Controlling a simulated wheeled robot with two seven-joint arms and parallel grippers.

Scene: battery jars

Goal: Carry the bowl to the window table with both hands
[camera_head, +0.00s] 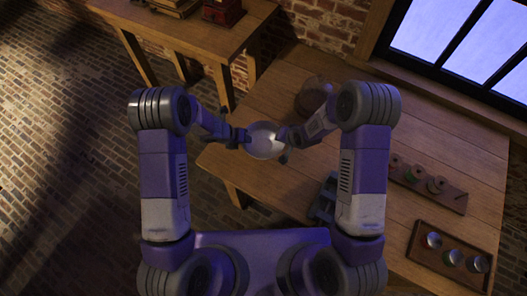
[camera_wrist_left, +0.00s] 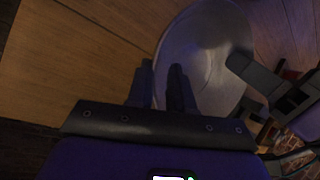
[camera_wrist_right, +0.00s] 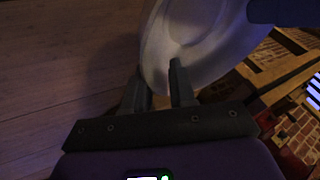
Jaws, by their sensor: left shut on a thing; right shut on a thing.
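The pale, shiny bowl (camera_head: 264,141) is held between my two grippers near the left end of the wooden table (camera_head: 300,70) by the window. My left gripper (camera_head: 243,136) is shut on the bowl's left rim; the bowl (camera_wrist_left: 205,60) also fills the upper middle of the left wrist view. My right gripper (camera_head: 285,135) is shut on the opposite rim, and the right wrist view shows the bowl (camera_wrist_right: 195,40) between its fingers. The bowl looks empty. The head view does not show clearly how high it is above the tabletop.
A brown round pot (camera_head: 313,95) stands close behind the right gripper. A blue tray (camera_head: 325,198), a wooden rack with rings (camera_head: 428,184) and a tray with round jars (camera_head: 450,256) lie to the right. Another table (camera_head: 190,30) stands at the back left.

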